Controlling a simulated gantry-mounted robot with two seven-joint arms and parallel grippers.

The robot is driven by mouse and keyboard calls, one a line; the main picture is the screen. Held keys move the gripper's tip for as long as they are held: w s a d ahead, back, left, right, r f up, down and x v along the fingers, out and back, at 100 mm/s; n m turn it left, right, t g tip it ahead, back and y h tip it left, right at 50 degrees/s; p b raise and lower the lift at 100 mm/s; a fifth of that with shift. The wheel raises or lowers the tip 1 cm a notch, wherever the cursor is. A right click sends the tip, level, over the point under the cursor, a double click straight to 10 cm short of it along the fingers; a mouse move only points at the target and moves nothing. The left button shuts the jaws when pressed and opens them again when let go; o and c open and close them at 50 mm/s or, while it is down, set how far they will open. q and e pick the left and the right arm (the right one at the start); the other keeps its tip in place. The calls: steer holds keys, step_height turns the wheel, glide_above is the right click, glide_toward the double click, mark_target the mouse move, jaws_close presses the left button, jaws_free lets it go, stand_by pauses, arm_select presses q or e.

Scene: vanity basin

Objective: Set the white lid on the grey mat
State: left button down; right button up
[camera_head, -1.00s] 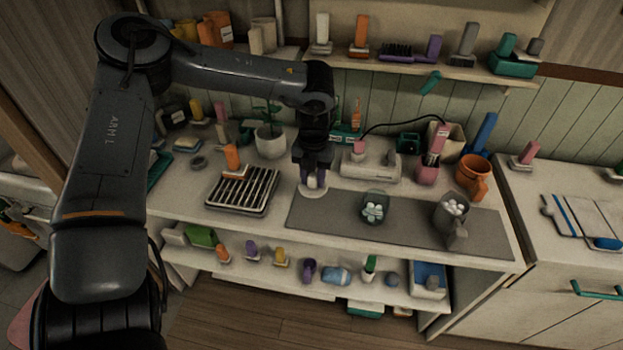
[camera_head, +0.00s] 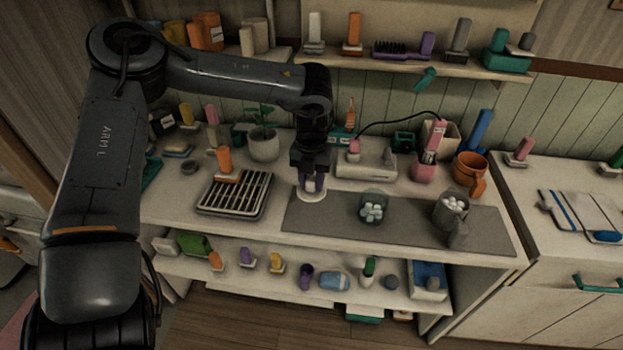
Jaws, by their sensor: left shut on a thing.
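The white lid (camera_head: 310,197) is a small round disc below my left gripper (camera_head: 313,184). The gripper points down and is shut on the lid's top, which the fingers mostly hide. The grey mat (camera_head: 325,220) lies flat along the counter's front. The lid overlaps the mat's back left corner in the picture; I cannot tell whether it touches the mat or hovers just above it. My right gripper is not in view.
A glass jar of white balls (camera_head: 372,209) and a grey mug of white balls (camera_head: 450,212) stand on the mat. A slatted rack (camera_head: 234,194) lies left of it, and a white dispenser-like box (camera_head: 366,166) stands behind. The mat's left part is bare.

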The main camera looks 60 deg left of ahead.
mark_target(311, 195)
arm_select(q)
steer(key=shift+f+b, duration=1.45)
steer(key=shift+f, duration=0.85)
steer(key=shift+f+b, duration=0.4)
steer(key=shift+f, duration=0.2)
steer(key=shift+f+b, duration=0.35)
steer(key=shift+f, duration=0.15)
steer(key=c, duration=0.7)
jaws_free()
steer(key=shift+c, duration=0.2)
steer(key=shift+o, duration=0.4)
steer(key=shift+r, duration=0.1)
